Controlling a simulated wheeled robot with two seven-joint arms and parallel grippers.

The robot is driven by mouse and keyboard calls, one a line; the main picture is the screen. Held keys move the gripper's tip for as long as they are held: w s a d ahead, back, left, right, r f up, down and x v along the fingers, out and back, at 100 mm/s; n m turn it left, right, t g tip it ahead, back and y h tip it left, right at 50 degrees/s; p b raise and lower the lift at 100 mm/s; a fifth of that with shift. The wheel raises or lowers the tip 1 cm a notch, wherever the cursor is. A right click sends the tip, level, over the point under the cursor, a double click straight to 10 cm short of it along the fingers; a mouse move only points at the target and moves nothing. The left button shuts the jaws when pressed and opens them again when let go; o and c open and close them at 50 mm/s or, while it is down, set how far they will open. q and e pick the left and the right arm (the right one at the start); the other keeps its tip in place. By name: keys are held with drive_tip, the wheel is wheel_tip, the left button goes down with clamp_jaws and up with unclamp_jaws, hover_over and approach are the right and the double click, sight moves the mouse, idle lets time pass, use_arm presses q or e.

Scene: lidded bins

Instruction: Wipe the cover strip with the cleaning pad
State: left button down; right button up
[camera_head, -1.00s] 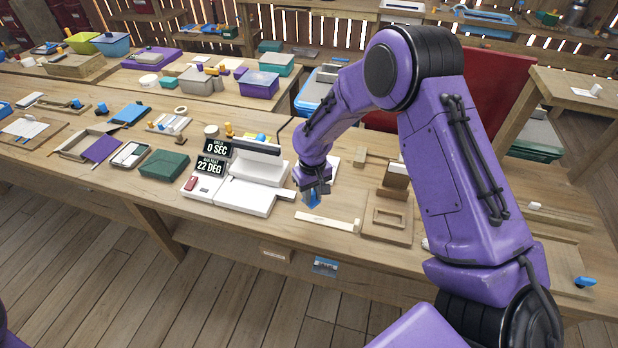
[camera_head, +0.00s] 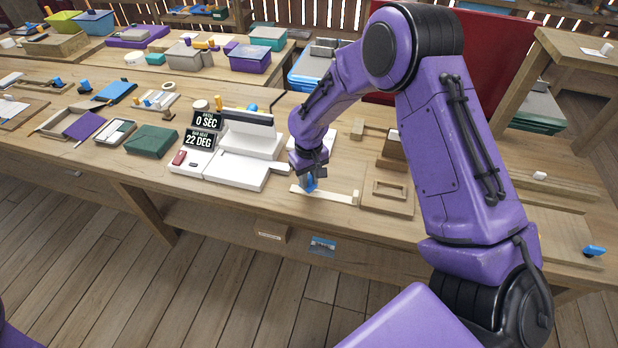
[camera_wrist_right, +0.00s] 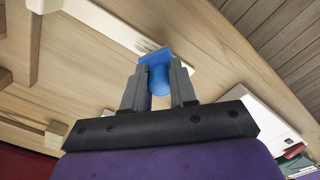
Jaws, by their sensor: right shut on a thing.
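The cover strip (camera_head: 335,197) is a long, thin white bar lying on the workbench near its front edge. It also crosses the upper part of the right wrist view (camera_wrist_right: 108,23), with a dark smudge on it beside the pad. The cleaning pad (camera_head: 310,186) is blue with a rounded handle. My right gripper (camera_head: 310,178) is shut on that handle, which shows between the fingers in the right wrist view (camera_wrist_right: 159,80). The pad is at the left part of the strip, on it or just above it; I cannot tell if they touch. My left gripper is not in view.
A white device (camera_head: 225,168) with black displays stands left of the strip. A wooden board with a frame (camera_head: 388,190) lies to the right. A green box (camera_head: 150,140) is farther left. The bench's front edge runs just before the strip.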

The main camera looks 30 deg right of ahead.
drive_tip(key=shift+f+b, duration=0.4)
drive_tip(key=shift+f, duration=0.6)
idle(0.3)
drive_tip(key=shift+s+d+r+p, duration=0.15)
drive_tip(key=shift+s+p, duration=0.1)
drive_tip(key=shift+p, duration=0.05)
drive_tip(key=shift+s+d+r+p, duration=0.1)
drive_tip(key=shift+s+d+p, duration=0.8)
drive_tip(key=shift+s, duration=0.1)
drive_tip(key=shift+s+d, duration=0.3)
drive_tip(key=shift+s, duration=0.05)
drive_tip(key=shift+w+a+f+p, duration=0.3)
drive_tip(key=shift+w+a+f, duration=0.1)
drive_tip(key=shift+w+a, duration=1)
drive_tip(key=shift+w, duration=0.05)
